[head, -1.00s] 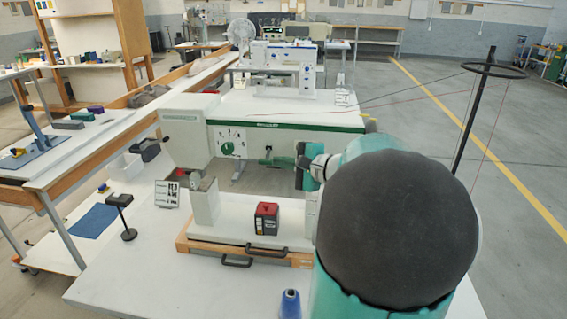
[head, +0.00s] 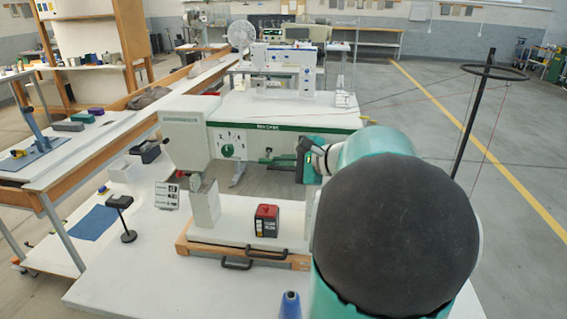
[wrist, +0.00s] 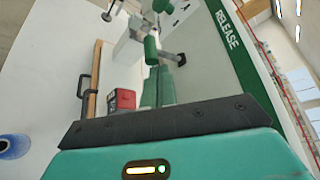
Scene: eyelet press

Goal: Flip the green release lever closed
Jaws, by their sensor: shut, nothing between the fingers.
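The green release lever (head: 266,155) is on the front of the white machine, below its green band. In the wrist view the lever's green grip (wrist: 151,49) shows just beyond my fingertips, beside a grey metal part. My gripper (head: 284,160) comes in from the right, at about the lever's height. In the wrist view its narrow green fingers (wrist: 160,72) are together, with nothing held. The fingertips look close to the grip; I cannot tell whether they touch. The dark plate of my gripper hides the fingers' base.
The green band lettered RELEASE (wrist: 228,30) runs close on the right in the wrist view. Below are a red and black box (head: 266,220), a wooden board with black handles (head: 236,265) and a blue cone (head: 290,305). A thread stand (head: 474,120) rises at the right.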

